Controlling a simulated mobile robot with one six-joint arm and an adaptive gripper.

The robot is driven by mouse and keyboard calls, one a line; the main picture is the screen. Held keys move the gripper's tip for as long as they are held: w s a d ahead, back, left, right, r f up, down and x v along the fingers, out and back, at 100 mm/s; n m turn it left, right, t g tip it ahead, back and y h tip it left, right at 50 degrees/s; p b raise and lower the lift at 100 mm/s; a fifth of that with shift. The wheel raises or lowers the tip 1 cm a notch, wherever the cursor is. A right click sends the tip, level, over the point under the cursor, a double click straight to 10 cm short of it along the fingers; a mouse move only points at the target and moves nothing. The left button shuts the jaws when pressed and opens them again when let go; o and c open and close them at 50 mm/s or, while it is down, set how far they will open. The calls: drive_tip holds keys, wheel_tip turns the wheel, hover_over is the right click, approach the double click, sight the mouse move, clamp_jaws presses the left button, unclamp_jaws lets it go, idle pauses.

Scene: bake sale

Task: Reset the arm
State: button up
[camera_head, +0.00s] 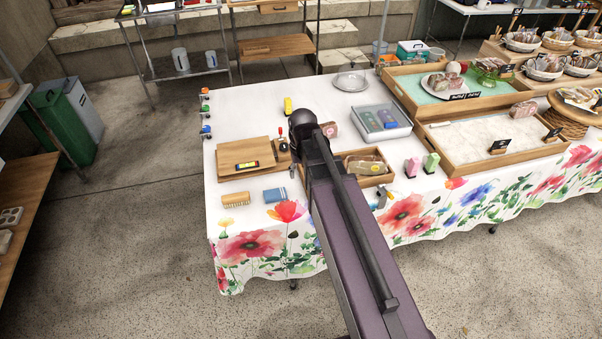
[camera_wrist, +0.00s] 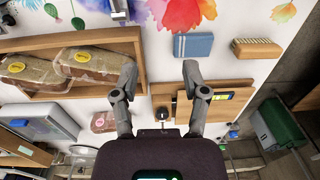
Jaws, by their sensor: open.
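My gripper (camera_wrist: 157,78) is open and empty in the wrist view, with its two grey fingers spread wide over the white flowered tablecloth. In the head view my dark arm reaches from the bottom right up over the table (camera_head: 232,115) and hides the gripper. A wooden tray with wrapped loaves (camera_wrist: 85,65) lies left of the fingers in the wrist view.
A brush (camera_head: 235,199) lies near the table's front left. Wooden display trays (camera_head: 488,135) fill the right. Floor is free at the front left.

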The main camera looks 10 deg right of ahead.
drive_tip(key=shift+s, duration=0.3)
drive_tip(key=s, duration=0.8)
drive_tip(key=shift+s, duration=0.15)
idle(0.6)
